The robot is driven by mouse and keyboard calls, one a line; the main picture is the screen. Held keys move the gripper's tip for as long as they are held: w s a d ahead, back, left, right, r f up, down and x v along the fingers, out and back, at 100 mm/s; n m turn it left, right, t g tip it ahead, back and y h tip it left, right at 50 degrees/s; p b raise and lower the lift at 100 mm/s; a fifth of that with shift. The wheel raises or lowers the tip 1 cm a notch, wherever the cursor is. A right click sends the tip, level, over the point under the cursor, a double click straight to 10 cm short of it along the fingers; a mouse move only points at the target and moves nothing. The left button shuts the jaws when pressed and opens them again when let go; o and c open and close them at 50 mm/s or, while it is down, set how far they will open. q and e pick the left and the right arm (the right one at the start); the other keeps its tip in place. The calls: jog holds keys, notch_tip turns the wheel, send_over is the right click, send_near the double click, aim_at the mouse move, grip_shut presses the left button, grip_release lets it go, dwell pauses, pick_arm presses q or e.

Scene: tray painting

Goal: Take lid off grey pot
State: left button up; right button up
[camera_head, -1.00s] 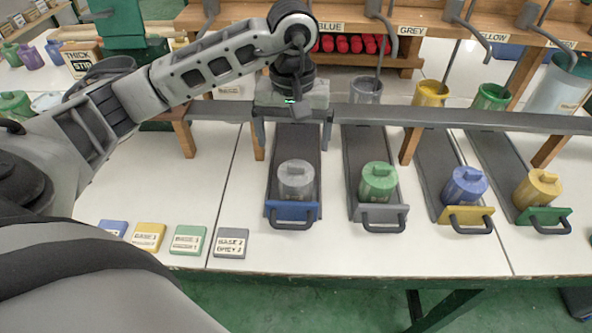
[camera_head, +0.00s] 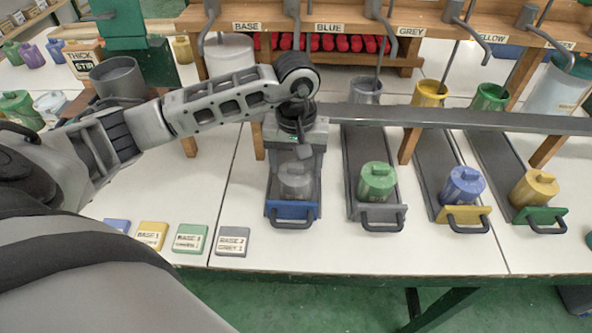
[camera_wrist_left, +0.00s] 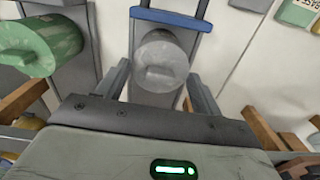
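The grey pot (camera_head: 296,184) with its grey lid stands in a dark tray with a blue front (camera_head: 291,210). In the left wrist view the lid (camera_wrist_left: 162,62), with a raised bar handle across its top, is just ahead of my fingers. My left gripper (camera_head: 296,169) is low over the tray, just behind and above the pot. In the wrist view its two fingers (camera_wrist_left: 160,88) are spread on either side of the lid, and I see gaps between fingers and lid. The pot's far side is partly hidden by the gripper. My right gripper is out of view.
To the right stand a green pot (camera_head: 377,183), a blue pot (camera_head: 464,187) and a yellow pot (camera_head: 535,189), each in its own tray. A grey rail (camera_head: 450,119) crosses behind. Label cards (camera_head: 191,239) lie front left.

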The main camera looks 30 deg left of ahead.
pick_arm(q)
jog(key=shift+c, duration=1.1)
